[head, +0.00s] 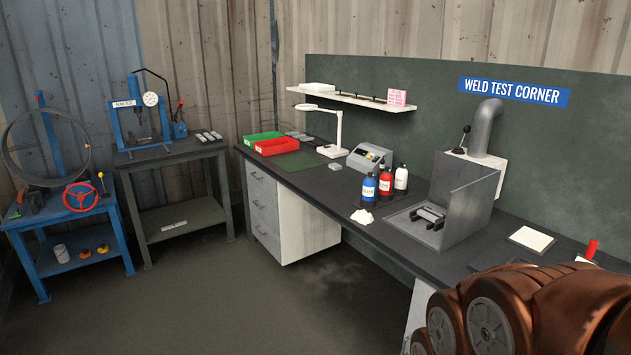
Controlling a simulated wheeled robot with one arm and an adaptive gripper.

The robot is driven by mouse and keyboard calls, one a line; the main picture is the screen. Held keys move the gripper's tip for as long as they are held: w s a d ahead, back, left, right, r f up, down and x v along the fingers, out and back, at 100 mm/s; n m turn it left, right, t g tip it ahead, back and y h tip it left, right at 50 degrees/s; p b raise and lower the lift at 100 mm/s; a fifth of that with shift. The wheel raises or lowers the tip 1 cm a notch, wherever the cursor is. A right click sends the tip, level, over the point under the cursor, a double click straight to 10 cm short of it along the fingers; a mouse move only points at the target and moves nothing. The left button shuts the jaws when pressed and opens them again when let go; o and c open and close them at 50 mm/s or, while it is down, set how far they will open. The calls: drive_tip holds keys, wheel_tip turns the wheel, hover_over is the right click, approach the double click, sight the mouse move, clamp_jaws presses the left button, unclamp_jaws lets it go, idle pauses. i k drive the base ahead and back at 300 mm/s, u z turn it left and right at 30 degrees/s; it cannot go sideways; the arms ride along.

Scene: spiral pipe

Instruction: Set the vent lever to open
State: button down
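A small lever with a dark ball knob (466,130) stands on the pale box (480,162) at the foot of the grey vent pipe (486,124), at the back of the workbench. The lever tilts up and slightly right in the head view. Any open or shut marking is too small to read. The vent sits behind a grey metal booth (468,212). My gripper is not in view; only brown links of my arm show at the lower right, well in front of and below the lever.
Left of the booth stand blue, red and white bottles (385,180). A grey control box (369,158), a lamp (336,125) and red and green trays (265,144) are further left. A white pad (531,238) lies right of the booth. The floor (270,310) before the bench is clear.

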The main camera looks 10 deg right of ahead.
sight(467, 129)
drive_tip(key=i, duration=3.15)
drive_tip(key=u, duration=0.1)
